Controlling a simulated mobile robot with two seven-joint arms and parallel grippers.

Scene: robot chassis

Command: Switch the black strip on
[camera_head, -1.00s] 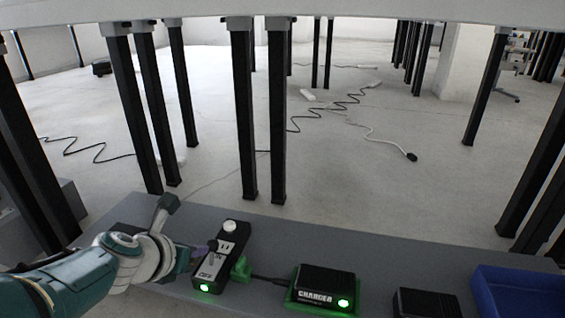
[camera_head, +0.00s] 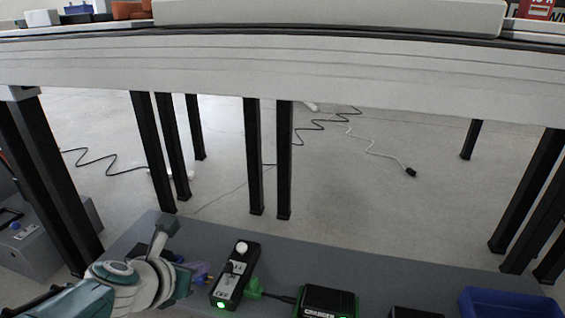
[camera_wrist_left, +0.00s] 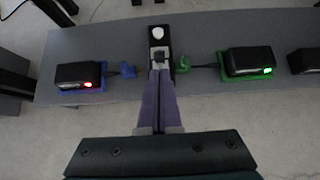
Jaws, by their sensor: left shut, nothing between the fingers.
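The black strip (camera_head: 243,261) lies on the grey bench, with a white round knob at its far end, labels and a lit green light at its near end. It also shows in the left wrist view (camera_wrist_left: 158,33), partly covered by my fingers. My left gripper (camera_head: 207,273) is shut and empty, its purple fingertips close by the left side of the strip. In the left wrist view the closed fingers (camera_wrist_left: 157,73) point at the strip's dark switch part. I cannot tell whether they touch it or which way the switch sits. My right gripper is not in view.
A green plug (camera_wrist_left: 183,64) and a blue plug (camera_wrist_left: 128,70) flank the strip. A charger with a green light (camera_wrist_left: 248,61) stands right, one with a red light (camera_wrist_left: 79,76) left. A blue bin (camera_head: 510,303) is at the right. A large white-edged table (camera_head: 300,70) stands beyond.

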